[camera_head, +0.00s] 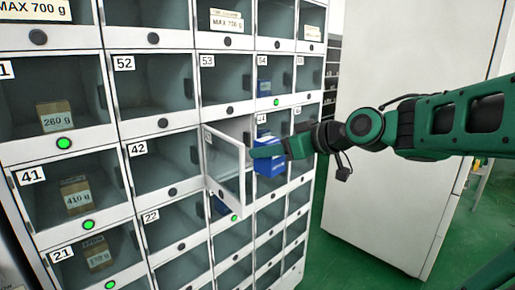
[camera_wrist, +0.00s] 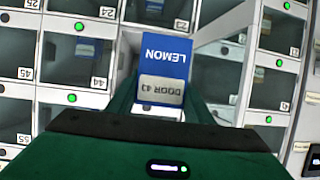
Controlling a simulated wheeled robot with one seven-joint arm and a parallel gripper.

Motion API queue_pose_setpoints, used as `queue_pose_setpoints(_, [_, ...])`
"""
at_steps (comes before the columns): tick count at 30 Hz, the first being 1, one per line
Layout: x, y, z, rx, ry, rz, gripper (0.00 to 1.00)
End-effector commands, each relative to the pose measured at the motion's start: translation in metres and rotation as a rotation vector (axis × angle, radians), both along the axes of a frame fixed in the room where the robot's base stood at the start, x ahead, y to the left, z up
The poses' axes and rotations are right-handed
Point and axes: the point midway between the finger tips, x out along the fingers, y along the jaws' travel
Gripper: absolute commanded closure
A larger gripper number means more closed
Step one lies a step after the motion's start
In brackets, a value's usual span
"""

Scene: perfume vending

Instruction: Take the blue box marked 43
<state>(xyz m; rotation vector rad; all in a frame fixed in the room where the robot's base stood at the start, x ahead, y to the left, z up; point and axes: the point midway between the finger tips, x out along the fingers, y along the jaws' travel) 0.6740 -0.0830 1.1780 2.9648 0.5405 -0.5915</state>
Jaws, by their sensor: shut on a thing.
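The blue box (camera_head: 270,164) is at the open front of the locker wall, just right of an open door (camera_head: 226,168). In the wrist view the blue box (camera_wrist: 164,58) shows upside-down print reading LEMON and DOOR 43. My gripper (camera_head: 266,151) is shut on it, with fingers on both sides. In the wrist view my gripper (camera_wrist: 163,100) frames the box between its green fingers. The box looks drawn out at least partly from its compartment; how much is still inside is hard to tell.
The open glass door stands out beside the box on its left. Neighbouring lockers 42 (camera_head: 160,164) and 53 (camera_head: 226,80) are closed. Another blue box (camera_head: 264,87) sits behind glass above. A large white cabinet (camera_head: 400,200) stands to the right. Green floor lies between them.

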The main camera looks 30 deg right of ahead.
Motion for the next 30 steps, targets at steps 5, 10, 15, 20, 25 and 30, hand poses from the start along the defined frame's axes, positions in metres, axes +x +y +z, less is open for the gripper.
queue_pose_setpoints(5, [-0.022,-0.007,0.001,0.001,-0.004,-0.002,0.79])
queue_pose_setpoints(10, [-0.043,-0.014,0.001,0.002,-0.003,-0.001,0.79])
queue_pose_setpoints(15, [-0.064,-0.021,0.001,0.0,-0.003,-0.002,0.79])
queue_pose_setpoints(20, [-0.082,-0.027,0.0,0.0,-0.002,-0.001,0.79])
queue_pose_setpoints(25, [-0.091,-0.029,0.0,0.0,-0.001,0.0,0.79])
queue_pose_setpoints(30, [-0.091,-0.029,0.0,0.0,-0.001,0.0,0.79])
